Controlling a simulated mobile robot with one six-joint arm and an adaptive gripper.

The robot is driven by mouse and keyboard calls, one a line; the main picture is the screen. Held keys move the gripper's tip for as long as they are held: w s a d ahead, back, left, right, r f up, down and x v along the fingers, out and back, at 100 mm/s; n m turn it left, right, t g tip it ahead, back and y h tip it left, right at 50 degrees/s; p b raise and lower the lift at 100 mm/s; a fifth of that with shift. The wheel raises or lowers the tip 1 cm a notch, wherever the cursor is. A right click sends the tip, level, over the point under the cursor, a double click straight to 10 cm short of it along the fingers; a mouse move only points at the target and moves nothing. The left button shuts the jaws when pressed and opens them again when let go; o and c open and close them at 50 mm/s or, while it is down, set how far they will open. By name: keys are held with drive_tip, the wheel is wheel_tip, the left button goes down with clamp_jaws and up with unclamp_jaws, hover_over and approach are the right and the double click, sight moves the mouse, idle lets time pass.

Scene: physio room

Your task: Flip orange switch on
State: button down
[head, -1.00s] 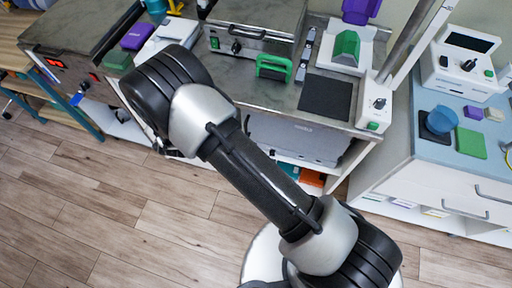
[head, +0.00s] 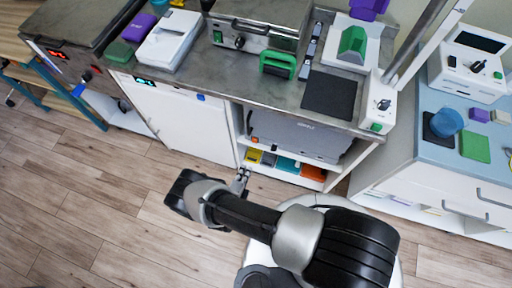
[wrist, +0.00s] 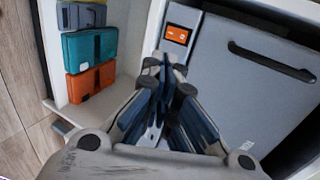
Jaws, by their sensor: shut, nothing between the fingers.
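The orange switch (wrist: 177,34) shows in the wrist view as a small orange plate with pale marks, set at the left end of a grey unit (wrist: 255,75). In the head view it is a tiny orange spot (head: 255,139) at the upper left of the same grey unit (head: 298,136) under the counter. My gripper (wrist: 165,62) is shut and empty, with its fingertips just below the switch in the wrist picture. Whether they touch it I cannot tell. In the head view my gripper (head: 242,174) is in front of the open shelf.
Yellow, teal and orange boxes lie on the shelf; the teal box (wrist: 90,45) and orange box (wrist: 90,82) are left of my fingers. A white cabinet door (head: 185,120) stands left of the opening. The wooden floor (head: 90,200) at left is clear.

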drive_tip(key=b, duration=0.5)
approach(255, 141)
drive_tip(key=w+d+f, duration=0.2)
drive_tip(key=f, duration=0.1)
drive_tip(key=w+f, duration=0.1)
drive_tip(key=w, duration=0.1)
drive_tip(key=shift+d+f, duration=0.25)
drive_tip(key=shift+d, duration=0.15)
drive_tip(key=shift+w+d, duration=0.15)
drive_tip(key=shift+w, duration=0.35)
